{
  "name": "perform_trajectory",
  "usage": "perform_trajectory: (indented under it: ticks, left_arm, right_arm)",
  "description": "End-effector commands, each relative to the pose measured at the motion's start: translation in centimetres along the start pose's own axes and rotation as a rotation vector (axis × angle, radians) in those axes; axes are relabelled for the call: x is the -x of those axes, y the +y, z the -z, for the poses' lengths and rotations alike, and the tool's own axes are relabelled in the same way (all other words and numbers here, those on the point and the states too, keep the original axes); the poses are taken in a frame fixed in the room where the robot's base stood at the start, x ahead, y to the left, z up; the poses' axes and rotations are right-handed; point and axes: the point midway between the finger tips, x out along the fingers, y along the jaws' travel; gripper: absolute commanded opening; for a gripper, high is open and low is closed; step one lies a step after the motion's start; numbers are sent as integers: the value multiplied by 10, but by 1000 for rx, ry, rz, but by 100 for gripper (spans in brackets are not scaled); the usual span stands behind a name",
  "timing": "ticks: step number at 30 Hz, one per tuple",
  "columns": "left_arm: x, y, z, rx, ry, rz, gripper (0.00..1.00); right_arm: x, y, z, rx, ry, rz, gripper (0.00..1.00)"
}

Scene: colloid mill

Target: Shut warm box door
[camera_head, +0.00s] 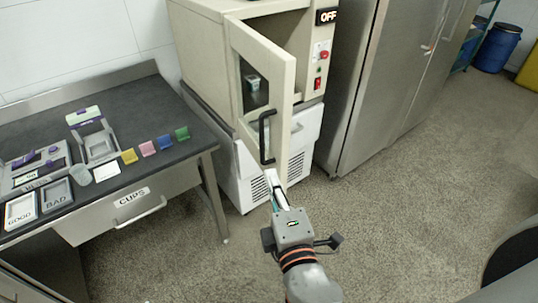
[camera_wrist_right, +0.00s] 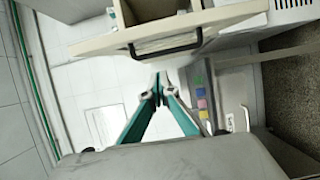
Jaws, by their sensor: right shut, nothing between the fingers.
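The warm box (camera_head: 208,52) is a cream cabinet standing on a white base unit. Its door (camera_head: 286,90) stands ajar, swung out toward me, with a window and a black handle (camera_head: 264,137). A small container shows through the door window. My right gripper (camera_head: 272,177) is shut and empty, just below the handle and near the door's lower edge; I cannot tell if it touches. In the right wrist view the shut fingertips (camera_wrist_right: 159,88) point toward the door (camera_wrist_right: 190,28) and its black handle (camera_wrist_right: 165,50). My left gripper is not in view.
A dark-topped table (camera_head: 140,118) with trays, a scale and coloured blocks stands at left, its drawer labelled CUPS. A steel fridge (camera_head: 395,80) stands right of the box. A blue barrel (camera_head: 497,48) is far right. Floor in front is clear.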

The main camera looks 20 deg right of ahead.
Motion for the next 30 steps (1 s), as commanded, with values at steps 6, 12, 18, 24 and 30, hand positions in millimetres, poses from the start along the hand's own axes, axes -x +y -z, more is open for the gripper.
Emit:
perform_trajectory:
  ticks: [6,12,18,24,30]
  left_arm:
    - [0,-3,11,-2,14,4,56]
    - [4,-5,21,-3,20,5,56]
    - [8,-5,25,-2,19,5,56]
    - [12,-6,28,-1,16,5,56]
    - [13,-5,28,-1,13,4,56]
  right_arm:
    - [-16,6,-1,13,-7,-13,0]
    - [-53,8,-1,12,-7,-13,0]
    - [-92,7,-1,12,-6,-12,0]
    - [-105,6,-23,14,-5,-8,0]
    - [-108,5,-38,11,-4,-8,0]
